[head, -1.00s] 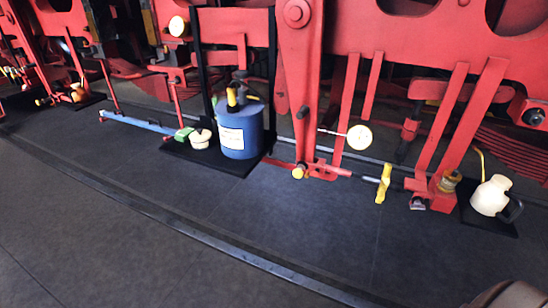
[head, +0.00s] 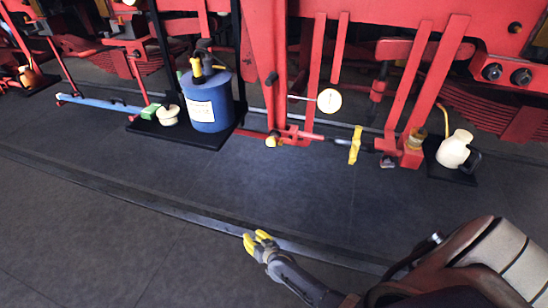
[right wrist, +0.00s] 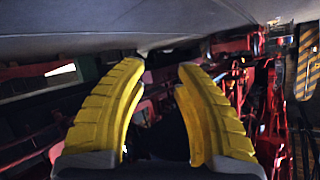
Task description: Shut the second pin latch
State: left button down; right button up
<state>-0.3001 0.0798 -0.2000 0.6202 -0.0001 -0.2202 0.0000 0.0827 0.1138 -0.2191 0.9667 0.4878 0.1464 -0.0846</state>
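No part can be surely told as the second pin latch. In the head view, a red horizontal rod assembly (head: 302,135) with a round yellow end (head: 271,141) sits at the foot of a red post. To its right is an upright yellow piece (head: 355,145) on the same line. My right gripper (head: 259,238) is above the dark floor, nearer to me than these parts and clear of them. In the right wrist view its two yellow fingers (right wrist: 160,105) are spread with nothing between them. My left gripper is not in view.
A blue drum (head: 208,103) and a small cream pot (head: 168,115) stand on a black mat (head: 190,137). A cream jug (head: 455,150) stands at the right. A white dial gauge (head: 329,100) hangs midway. A low dark rail (head: 150,197) crosses the floor; the floor around is clear.

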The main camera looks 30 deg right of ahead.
aim_at(280, 145)
jog(key=w+d+r+m+t+h, duration=0.2)
jog(key=w+r+m, duration=0.2)
jog(key=r, duration=0.6)
jog(key=w+d+r+m+t+h, duration=0.25)
jog(key=w+r+m, duration=0.2)
jog(key=r, duration=0.55)
jog(key=w+d+r+m+t+h, duration=0.25)
jog(key=w+r, duration=0.25)
jog(key=r, duration=0.5)
jog(key=s+d+r+m+g+h, duration=0.1)
jog(key=d+r+m+g+h, duration=0.3)
jog(key=m, duration=0.4)
jog(key=s+d+f+m+g+h, duration=0.1)
jog(key=s+d+m+g+h, duration=0.3)
jog(key=d+m, duration=0.15)
jog(key=shift+m, duration=0.25)
jog(key=shift+w+a+f+x, duration=0.1)
jog(key=shift+x, duration=1)
jog(key=shift+w+a+f+x, duration=0.1)
jog(key=shift+x, duration=1)
jog(key=shift+w+a+x, duration=0.1)
jog(key=shift+x, duration=0.95)
jog(key=shift+c, duration=0.2)
grip_shut()
jog(key=shift+f, duration=0.1)
